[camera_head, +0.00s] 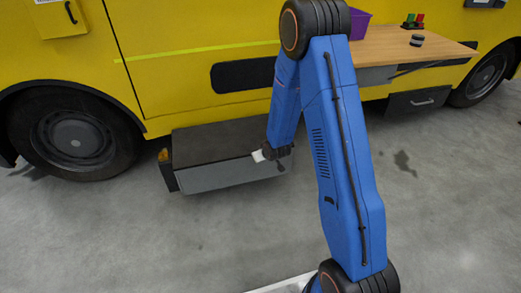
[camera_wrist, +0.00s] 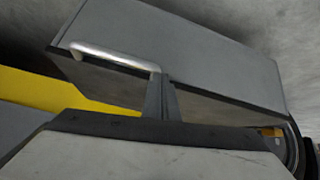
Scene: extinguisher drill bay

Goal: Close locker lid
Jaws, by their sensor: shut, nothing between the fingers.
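The locker (camera_head: 212,143) is a long, low box against the yellow vehicle, with a dark upper face and a grey front panel (camera_head: 225,176). In the wrist view, a grey panel (camera_wrist: 190,50), which I take to be the lid, fills the upper middle. My gripper (camera_head: 280,166) is at the right end of the box. In the wrist view my gripper (camera_wrist: 161,88) is shut and empty beside the handle's right end; whether it touches is unclear. The lid's hinge is not visible.
A yellow vehicle (camera_head: 190,25) with wheels (camera_head: 75,138) stands behind. A wooden shelf (camera_head: 400,43) with a purple bin (camera_head: 358,24) is at right, above a dark drawer (camera_head: 420,101). An orange item (camera_head: 163,155) is at the box's left end.

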